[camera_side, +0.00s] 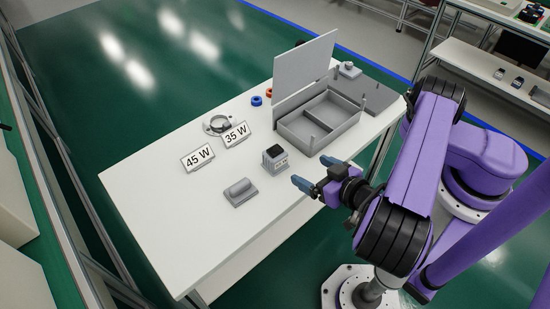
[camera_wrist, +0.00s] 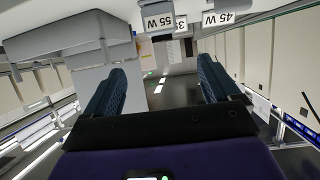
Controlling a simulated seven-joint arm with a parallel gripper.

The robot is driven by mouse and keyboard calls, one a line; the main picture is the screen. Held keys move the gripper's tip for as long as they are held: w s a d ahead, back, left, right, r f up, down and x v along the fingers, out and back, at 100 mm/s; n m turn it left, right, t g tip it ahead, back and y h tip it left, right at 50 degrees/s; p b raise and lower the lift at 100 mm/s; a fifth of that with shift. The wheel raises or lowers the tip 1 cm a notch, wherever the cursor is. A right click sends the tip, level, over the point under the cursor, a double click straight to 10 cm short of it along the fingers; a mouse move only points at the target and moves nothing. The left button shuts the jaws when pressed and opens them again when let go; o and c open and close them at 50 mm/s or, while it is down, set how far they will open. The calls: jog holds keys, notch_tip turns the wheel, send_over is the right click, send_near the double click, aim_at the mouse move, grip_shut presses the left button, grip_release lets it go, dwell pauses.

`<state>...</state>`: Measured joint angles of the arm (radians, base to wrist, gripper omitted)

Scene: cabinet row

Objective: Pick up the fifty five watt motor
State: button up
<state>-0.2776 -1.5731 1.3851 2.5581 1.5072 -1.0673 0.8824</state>
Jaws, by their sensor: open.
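A small grey block with a black top, likely the motor (camera_side: 275,160), stands upright on the white table near its right edge. Its label is too small to read in the side view.
A grey compartment tray (camera_side: 318,122) with a raised panel (camera_side: 304,68) stands behind the block. The left table area is clear.

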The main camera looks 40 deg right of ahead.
aim_at(278, 155)
jog(key=x, duration=0.9)
jog(key=shift+w+f, duration=0.25)
jog(key=shift+w, duration=0.1)
jog(key=shift+x, duration=3.1)
jog(key=shift+a, duration=0.1)
jog(key=c, duration=1.5)
